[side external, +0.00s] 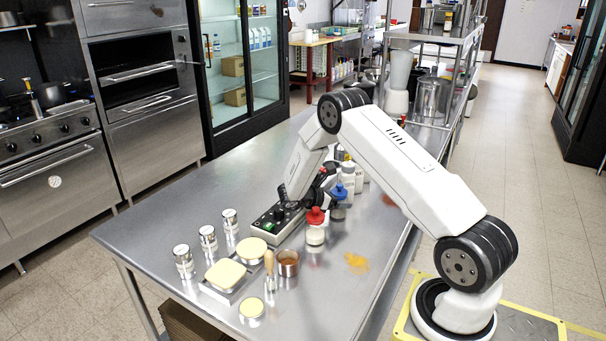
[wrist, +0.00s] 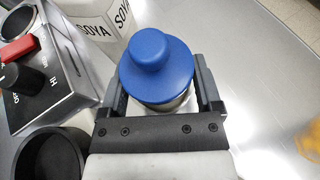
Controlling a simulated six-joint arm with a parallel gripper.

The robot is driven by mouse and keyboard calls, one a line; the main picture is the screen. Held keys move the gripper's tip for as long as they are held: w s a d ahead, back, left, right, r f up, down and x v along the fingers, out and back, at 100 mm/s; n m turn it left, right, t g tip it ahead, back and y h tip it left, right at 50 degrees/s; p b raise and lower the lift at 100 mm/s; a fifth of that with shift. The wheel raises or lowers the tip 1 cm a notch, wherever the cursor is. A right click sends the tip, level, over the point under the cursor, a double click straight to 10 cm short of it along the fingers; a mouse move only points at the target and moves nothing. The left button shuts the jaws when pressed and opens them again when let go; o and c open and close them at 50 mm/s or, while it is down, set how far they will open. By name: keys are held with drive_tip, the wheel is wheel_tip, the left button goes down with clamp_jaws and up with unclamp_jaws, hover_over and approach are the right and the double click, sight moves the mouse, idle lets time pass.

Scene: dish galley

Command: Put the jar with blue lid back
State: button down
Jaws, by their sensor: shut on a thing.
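The jar with the blue lid (wrist: 157,65) stands between the two fingers of my gripper (wrist: 160,92) in the wrist view. The fingers are shut on it from both sides, below the lid. The lid hides most of the jar's body. In the side view the blue lid (side external: 338,191) shows just right of my gripper (side external: 326,186), behind the jar with the red lid (side external: 316,225). I cannot tell whether the jar's base touches the steel counter (side external: 330,290).
A white SOYA container (wrist: 95,22) is close beside the jar. A control box (side external: 277,222) with knobs is to the left. A yellow spill (side external: 357,263) marks the otherwise clear right side.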

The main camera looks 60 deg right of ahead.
drive_tip(key=shift+f, duration=0.1)
unclamp_jaws()
drive_tip(key=v, duration=1.2)
drive_tip(key=shift+r, duration=0.2)
idle(0.5)
